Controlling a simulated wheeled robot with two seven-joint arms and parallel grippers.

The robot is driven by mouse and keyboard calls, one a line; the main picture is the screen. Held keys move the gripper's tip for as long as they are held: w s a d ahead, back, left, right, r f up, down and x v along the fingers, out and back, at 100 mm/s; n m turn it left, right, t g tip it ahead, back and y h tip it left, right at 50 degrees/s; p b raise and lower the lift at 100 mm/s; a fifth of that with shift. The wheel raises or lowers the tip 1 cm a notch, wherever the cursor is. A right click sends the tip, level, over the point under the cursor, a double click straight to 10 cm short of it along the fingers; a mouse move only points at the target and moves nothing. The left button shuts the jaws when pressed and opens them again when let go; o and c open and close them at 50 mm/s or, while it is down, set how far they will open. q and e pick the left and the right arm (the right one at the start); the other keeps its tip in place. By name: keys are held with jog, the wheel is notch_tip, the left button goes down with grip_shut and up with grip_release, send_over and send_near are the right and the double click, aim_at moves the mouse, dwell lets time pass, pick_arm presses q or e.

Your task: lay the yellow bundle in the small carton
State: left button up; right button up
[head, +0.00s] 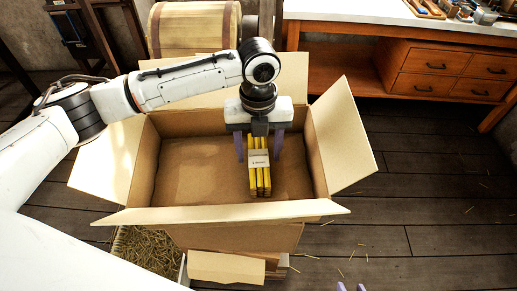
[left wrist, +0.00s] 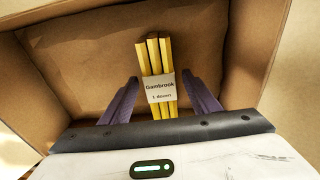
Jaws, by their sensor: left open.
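The yellow bundle (head: 260,175) is several yellow sticks with a white paper band, and it is inside the open brown carton (head: 200,214). In the left wrist view the band on the bundle (left wrist: 154,58) reads "Gambrook". The bundle appears to lie on the carton's floor, right of the middle in the head view. My left gripper (head: 259,158) is open above it, with one purple finger on each side. In the left wrist view gaps show between the fingers (left wrist: 162,98) and the bundle. Only two purple tips of my right gripper (head: 351,287) show at the bottom edge.
The carton's flaps (head: 341,135) are folded outward. Beside it at the lower left is a container of straw-like filling (head: 143,252). A wooden barrel (head: 193,30) stands behind, and a workbench with drawers (head: 436,72) is at the back right. The floor at right is mostly clear.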

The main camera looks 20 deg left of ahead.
aim_at(259, 154)
pick_arm(q)
jog(key=shift+r+b, duration=0.3)
jog(key=shift+r, duration=0.2)
notch_tip(259, 154, up, 12)
jog(key=shift+r+p, duration=0.15)
jog(key=shift+p, duration=0.3)
